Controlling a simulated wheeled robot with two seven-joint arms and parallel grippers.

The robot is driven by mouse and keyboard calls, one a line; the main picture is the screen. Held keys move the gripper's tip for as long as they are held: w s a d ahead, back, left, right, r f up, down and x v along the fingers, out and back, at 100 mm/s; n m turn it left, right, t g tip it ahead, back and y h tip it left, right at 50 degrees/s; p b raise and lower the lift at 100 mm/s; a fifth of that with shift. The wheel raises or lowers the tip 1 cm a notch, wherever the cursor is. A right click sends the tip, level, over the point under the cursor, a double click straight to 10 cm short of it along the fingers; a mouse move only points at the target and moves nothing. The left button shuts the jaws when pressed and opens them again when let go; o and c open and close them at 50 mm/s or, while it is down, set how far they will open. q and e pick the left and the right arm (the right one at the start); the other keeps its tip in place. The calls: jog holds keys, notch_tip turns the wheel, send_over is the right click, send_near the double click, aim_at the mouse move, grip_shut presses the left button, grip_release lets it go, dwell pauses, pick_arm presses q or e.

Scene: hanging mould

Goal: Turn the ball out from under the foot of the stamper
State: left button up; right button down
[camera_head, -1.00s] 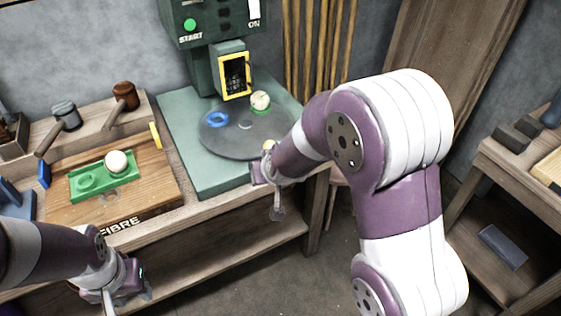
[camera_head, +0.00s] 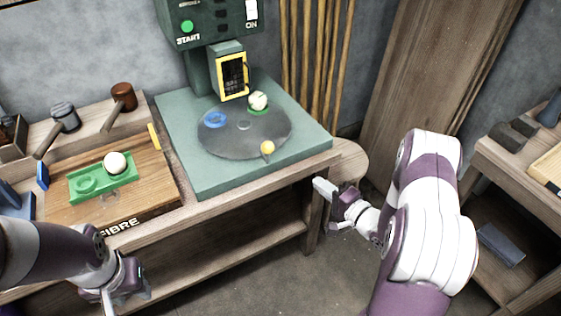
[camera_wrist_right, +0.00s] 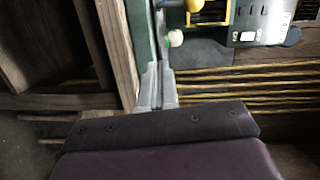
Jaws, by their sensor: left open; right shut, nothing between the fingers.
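The stamper is a green machine (camera_head: 205,22) whose foot has a yellow-framed window (camera_head: 232,76). Below it lies a round grey turntable (camera_head: 225,141) with a yellow knob (camera_head: 267,148) at its front rim. A cream ball (camera_head: 258,100) sits on a green ring at the turntable's back right, beside the foot and clear of it. A blue ring (camera_head: 215,119) at the left looks empty. My right gripper (camera_head: 322,187) is shut and empty, off the table's right front, apart from the knob; its fingers show in the wrist view (camera_wrist_right: 157,84). My left gripper (camera_head: 112,296) is open at the lower left, tips partly cut off.
A wooden FIBRE board (camera_head: 150,200) carries a green tray (camera_head: 76,193) with a white ball (camera_head: 115,162). Two mallets stand behind it. Wooden rods (camera_head: 315,60) hang behind the table. Another bench (camera_head: 490,150) stands at the right.

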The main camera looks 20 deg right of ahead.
jog(key=shift+m+t+y, duration=0.3)
jog(key=shift+w+a+r+b, duration=0.15)
jog(key=shift+w+a+r, duration=0.05)
jog(key=shift+w+a, duration=1.35)
jog(key=shift+w+a+r+b, duration=0.1)
jog(key=shift+w+a+r, duration=0.15)
jog(key=shift+w+a, duration=1.3)
jog(key=shift+w+a+r+b, duration=0.2)
jog(key=shift+w+a, duration=0.85)
jog(key=shift+w, duration=1)
jog(key=shift+a, duration=0.15)
